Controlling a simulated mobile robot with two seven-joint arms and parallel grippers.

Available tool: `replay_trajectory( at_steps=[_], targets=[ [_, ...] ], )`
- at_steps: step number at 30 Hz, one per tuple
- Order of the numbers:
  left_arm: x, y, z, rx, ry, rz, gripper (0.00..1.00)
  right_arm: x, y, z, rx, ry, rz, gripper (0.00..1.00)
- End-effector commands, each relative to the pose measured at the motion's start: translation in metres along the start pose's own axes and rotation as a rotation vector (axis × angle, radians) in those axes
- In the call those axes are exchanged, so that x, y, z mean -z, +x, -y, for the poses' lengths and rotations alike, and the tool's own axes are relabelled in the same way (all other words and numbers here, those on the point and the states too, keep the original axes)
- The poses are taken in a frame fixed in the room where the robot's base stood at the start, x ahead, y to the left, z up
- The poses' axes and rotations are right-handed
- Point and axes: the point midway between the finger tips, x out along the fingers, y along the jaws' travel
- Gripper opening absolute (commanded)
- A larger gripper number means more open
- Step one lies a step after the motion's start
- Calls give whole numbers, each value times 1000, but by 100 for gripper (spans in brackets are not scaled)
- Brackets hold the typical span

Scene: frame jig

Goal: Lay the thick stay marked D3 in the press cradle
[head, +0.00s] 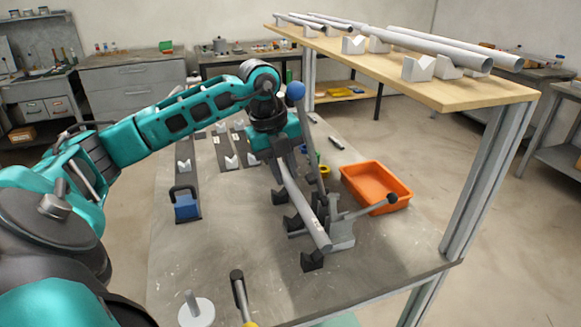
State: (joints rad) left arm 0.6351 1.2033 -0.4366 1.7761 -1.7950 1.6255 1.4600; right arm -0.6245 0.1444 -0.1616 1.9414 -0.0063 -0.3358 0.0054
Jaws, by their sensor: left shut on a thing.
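My left gripper (281,160) reaches down over the middle of the bench and is shut on a grey round tube. This tube (306,208) slants from the gripper toward the bench's near side, above or in black V-shaped blocks (312,262). I cannot tell whether it rests in them. These blocks and a grey clamp body (342,236) with a black-knobbed lever (392,199) look like the press cradle. No D3 mark is readable. More grey tubes (440,48) lie on white V-blocks on a raised wooden shelf. My right gripper is not in view.
An orange bin (376,186) stands right of the cradle. A blue ball-ended lever (295,91) rises behind my gripper. A blue block with a black handle (186,204) and white V-blocks (231,162) on dark rails stand left.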

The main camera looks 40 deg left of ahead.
Motion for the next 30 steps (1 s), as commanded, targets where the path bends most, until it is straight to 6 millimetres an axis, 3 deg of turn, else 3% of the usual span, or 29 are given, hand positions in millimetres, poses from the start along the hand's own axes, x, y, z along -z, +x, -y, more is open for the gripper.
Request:
replay_trajectory(
  at_steps=[18,30],
  targets=[
    [0,43,-10,0,2,0,0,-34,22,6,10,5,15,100],
    [0,63,-14,1,2,0,0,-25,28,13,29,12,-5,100]
  ],
)
